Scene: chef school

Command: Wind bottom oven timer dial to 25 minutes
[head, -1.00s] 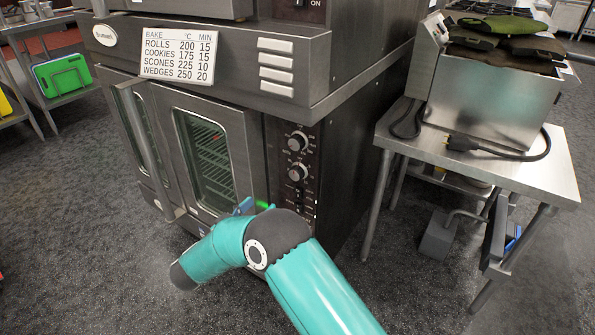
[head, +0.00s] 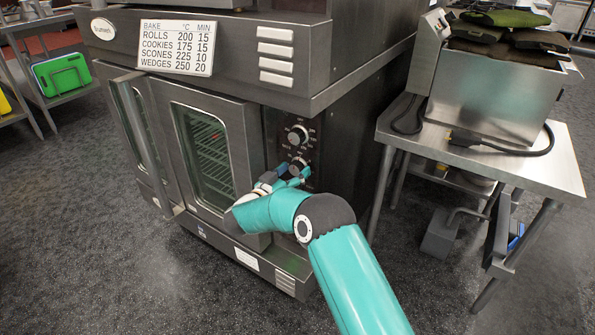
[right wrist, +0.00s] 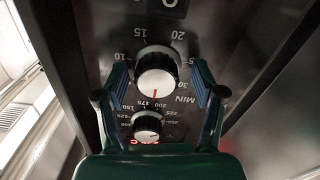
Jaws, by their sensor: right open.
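The bottom oven's timer dial (head: 298,135) is the larger upper knob on the dark panel right of the oven door. In the right wrist view, the timer dial (right wrist: 157,72) has a light face, 10, 15 and 20 above it and MIN beside it. Its red mark points down. My right gripper (head: 292,170) is in front of the panel, overlapping the lower knob in the head view. In the right wrist view its open fingers (right wrist: 155,80) flank the timer dial with gaps on both sides. I cannot tell how far their tips are from the panel.
A smaller temperature knob (right wrist: 147,125) is below the timer dial. The oven door (head: 208,150) is closed. A bake chart (head: 178,47) on the oven lists temperatures and minutes. A steel table (head: 550,185) with a fryer (head: 490,100) stands at right. Floor is free at left.

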